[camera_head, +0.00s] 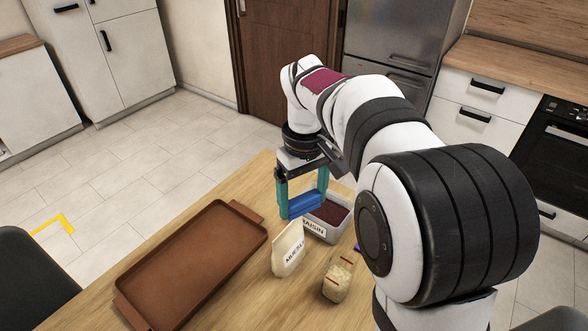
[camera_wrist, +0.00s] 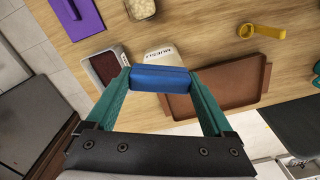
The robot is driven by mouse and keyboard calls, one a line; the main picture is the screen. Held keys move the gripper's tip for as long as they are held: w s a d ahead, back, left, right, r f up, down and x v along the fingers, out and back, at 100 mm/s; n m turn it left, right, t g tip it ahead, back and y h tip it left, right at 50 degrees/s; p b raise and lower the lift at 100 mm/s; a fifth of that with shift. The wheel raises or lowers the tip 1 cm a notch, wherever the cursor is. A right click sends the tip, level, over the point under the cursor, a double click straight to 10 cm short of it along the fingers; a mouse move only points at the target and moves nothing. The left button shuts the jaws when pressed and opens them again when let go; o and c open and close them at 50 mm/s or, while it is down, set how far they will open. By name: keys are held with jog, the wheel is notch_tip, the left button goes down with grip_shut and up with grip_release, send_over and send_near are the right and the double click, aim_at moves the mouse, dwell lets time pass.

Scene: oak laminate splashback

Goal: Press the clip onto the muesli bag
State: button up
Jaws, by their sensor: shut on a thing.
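The muesli bag (camera_head: 287,252) is cream with a dark label and stands upright on the wooden table. In the wrist view the bag (camera_wrist: 161,55) shows just beyond the blue clip, which hides part of it. My gripper (camera_head: 304,200) is shut on the clip (camera_head: 306,206), a blue bar held crosswise between its two teal fingers. The clip also spans between the fingertips in the wrist view (camera_wrist: 160,78). In the head view the clip is just above and behind the bag's top. I cannot tell whether they touch.
A grey tub of raisins (camera_head: 315,231) stands close behind the bag. A jar of pale flakes (camera_head: 337,281) is to its right. A brown tray (camera_head: 160,254) lies to the left. The wrist view also shows a yellow scoop (camera_wrist: 263,32) and a purple item (camera_wrist: 78,18).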

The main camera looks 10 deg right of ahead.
aim_at(288, 226)
jog(key=w+f+n, duration=0.1)
jog(key=w+a+f+n, duration=0.1)
jog(key=w+f+n, duration=0.1)
jog(key=w+a+f+n, duration=0.1)
jog(key=shift+w+a+f+n, duration=0.2)
jog(key=shift+w+f+n, duration=0.05)
jog(key=shift+f+n, duration=0.05)
jog(key=shift+f, duration=2.2)
jog(key=shift+f, duration=0.55)
jog(key=shift+f, duration=0.3)
jog(key=shift+s+f, duration=0.1)
jog(key=shift+f, duration=0.1)
